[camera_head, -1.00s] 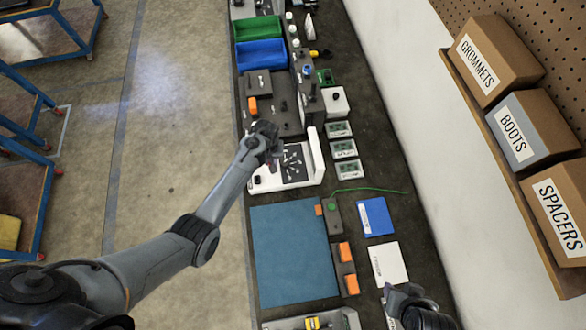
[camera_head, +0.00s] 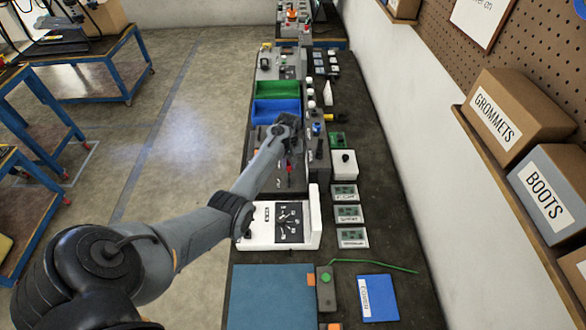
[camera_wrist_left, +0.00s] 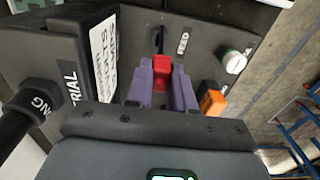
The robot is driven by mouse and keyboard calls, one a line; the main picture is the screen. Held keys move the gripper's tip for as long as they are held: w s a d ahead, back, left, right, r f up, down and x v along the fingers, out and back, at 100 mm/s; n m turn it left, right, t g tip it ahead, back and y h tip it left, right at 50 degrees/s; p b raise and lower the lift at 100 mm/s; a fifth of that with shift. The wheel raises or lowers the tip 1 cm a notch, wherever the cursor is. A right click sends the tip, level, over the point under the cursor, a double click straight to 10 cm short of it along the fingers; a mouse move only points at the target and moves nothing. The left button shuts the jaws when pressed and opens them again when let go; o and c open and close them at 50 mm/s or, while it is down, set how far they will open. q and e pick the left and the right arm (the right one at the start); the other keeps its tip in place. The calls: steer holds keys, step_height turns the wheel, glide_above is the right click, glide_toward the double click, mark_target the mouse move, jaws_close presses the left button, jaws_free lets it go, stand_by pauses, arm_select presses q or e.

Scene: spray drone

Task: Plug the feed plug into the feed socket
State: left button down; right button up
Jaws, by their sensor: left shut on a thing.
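In the left wrist view, my left gripper (camera_wrist_left: 162,84) is shut on a small red plug (camera_wrist_left: 161,68) between its purple fingers. The plug is over a dark panel (camera_wrist_left: 196,68) beside a white FEED label (camera_wrist_left: 183,43). A dark narrow shape (camera_wrist_left: 158,38) lies just past the plug; I cannot tell whether it is the socket or a cable. Whether the plug touches the panel is not clear. In the head view, the left gripper (camera_head: 287,128) is over the dark fixture, below the blue bin. My right gripper is out of view.
A white knob (camera_wrist_left: 233,62) and an orange switch (camera_wrist_left: 212,101) are on the panel right of the plug. A black knob (camera_wrist_left: 38,100) is at left. Blue bin (camera_head: 276,111), white tray (camera_head: 250,238) and white-topped box (camera_head: 344,165) are near the arm.

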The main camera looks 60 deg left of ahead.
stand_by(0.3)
arm_select(q)
steer(key=shift+r+p, duration=0.1)
steer(key=shift+p, duration=0.2)
steer(key=shift+f+b, duration=0.35)
steer(key=shift+f, duration=0.25)
steer(key=shift+f+b, duration=1.5)
steer(key=shift+f, duration=0.9)
steer(key=shift+p, duration=0.35)
steer(key=shift+p, duration=0.4)
steer(key=shift+f, duration=0.15)
steer(key=shift+f+b, duration=0.75)
steer(key=shift+f, duration=0.1)
